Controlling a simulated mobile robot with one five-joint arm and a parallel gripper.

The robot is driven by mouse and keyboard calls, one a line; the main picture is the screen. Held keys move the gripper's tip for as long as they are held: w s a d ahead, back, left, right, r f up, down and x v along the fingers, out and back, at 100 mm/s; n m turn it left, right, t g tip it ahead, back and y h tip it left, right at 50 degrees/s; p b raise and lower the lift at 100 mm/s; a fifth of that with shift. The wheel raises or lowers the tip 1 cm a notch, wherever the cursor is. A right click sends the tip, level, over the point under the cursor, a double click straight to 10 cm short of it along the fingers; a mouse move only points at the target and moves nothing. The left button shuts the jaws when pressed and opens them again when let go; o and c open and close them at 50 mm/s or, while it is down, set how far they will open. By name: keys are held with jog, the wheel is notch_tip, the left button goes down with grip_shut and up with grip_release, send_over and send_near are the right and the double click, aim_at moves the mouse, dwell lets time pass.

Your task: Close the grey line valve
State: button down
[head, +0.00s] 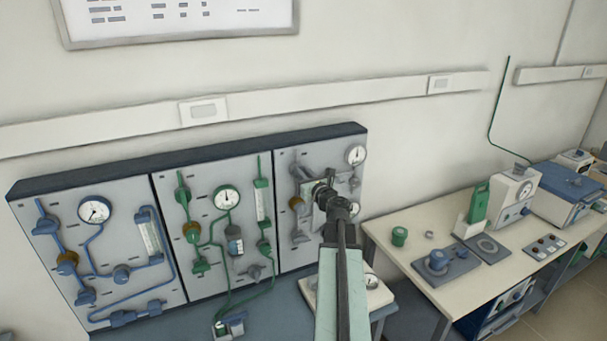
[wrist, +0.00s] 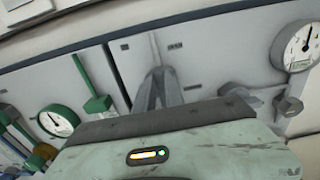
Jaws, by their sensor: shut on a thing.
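The grey line panel (head: 292,262) is the rightmost of three wall panels in the head view, with grey pipes and fittings. My gripper (head: 322,192) is at the upper middle of this panel, and my arm reaches up to it from below. In the wrist view my gripper (wrist: 157,92) shows as two narrow grey fingers close together against the panel (wrist: 205,45). They are shut on the grey line valve, whose handle is mostly hidden behind the fingers and gripper body. Its exact turn cannot be told.
A round gauge (head: 356,155) sits at the panel's upper right. The green line panel (head: 207,165) and blue line panel (head: 150,300) stand to the left. A bench (head: 415,220) with a green cylinder, blue-knobbed device and instruments stands to the right.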

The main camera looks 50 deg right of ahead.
jog(key=shift+n, duration=0.3)
jog(key=n, duration=0.5)
jog(key=a+f+n+b, duration=0.1)
jog(key=n, duration=1.1)
jog(key=shift+w+a+f+b, duration=0.3)
jog(key=shift+f+b, duration=0.05)
jog(key=shift+f, duration=0.05)
jog(key=shift+n, duration=0.3)
jog(key=c, duration=1.4)
grip_release()
jog(key=shift+c, duration=0.2)
